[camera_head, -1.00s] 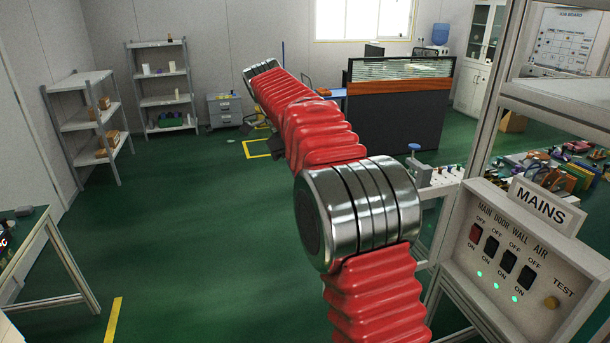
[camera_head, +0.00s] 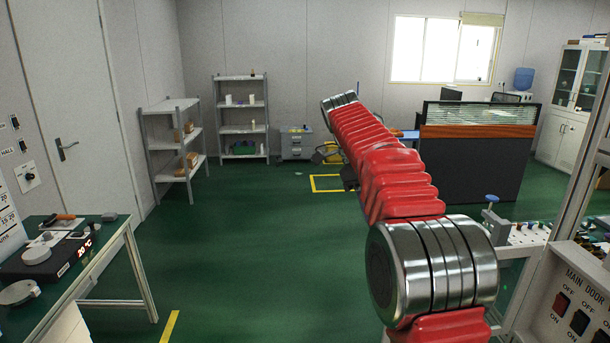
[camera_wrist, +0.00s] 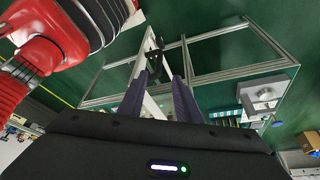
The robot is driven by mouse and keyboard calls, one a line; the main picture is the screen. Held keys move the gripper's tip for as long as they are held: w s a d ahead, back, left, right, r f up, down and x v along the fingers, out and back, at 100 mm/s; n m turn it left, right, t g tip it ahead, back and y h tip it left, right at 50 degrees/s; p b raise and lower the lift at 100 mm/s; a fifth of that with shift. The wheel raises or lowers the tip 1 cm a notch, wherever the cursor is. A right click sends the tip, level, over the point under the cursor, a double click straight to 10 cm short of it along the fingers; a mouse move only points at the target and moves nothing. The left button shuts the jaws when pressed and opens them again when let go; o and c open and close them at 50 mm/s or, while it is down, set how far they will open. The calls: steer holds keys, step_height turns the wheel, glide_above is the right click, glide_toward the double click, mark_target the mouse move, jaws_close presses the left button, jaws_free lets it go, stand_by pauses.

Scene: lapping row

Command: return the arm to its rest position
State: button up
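My arm (camera_head: 385,160), with red ribbed sleeves and bright metal joint rings, rises from the lower right of the head view and reaches up and away to the left, over the green floor. My gripper (camera_wrist: 160,76) shows in the wrist view as two dark purple-grey fingers standing apart, with a gap between them. A black hooked thing and a pale bar show in line with the gap; I cannot tell their distance from the fingers. I cannot make out the fingers clearly in the head view.
A bench (camera_head: 130,240) with a hot plate stands at left. Shelves (camera_head: 238,104) stand at the back, a dark desk partition (camera_head: 470,165) behind my arm. A switch panel (camera_head: 565,310) and metal frame are close at right. The middle floor is clear.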

step_height(320, 180, down, 8)
steer(key=s+a+n+t+y, duration=0.1)
steer(key=s+a+n+t, duration=0.15)
steer(key=n, duration=1.15)
steer(key=s+a+f+n+t+y, duration=0.1)
steer(key=s+n, duration=0.4)
steer(key=s, duration=0.9)
steer(key=s+a+f+n+t+y, duration=0.1)
steer(key=s+n+t, duration=0.3)
steer(key=s, duration=1)
steer(key=shift+s+a+f+n+y, duration=0.15)
steer(key=shift+a+f+n+y, duration=0.1)
steer(key=shift+a+n+y, duration=0.2)
steer(key=shift+a+t, duration=0.1)
steer(key=shift+t, duration=0.15)
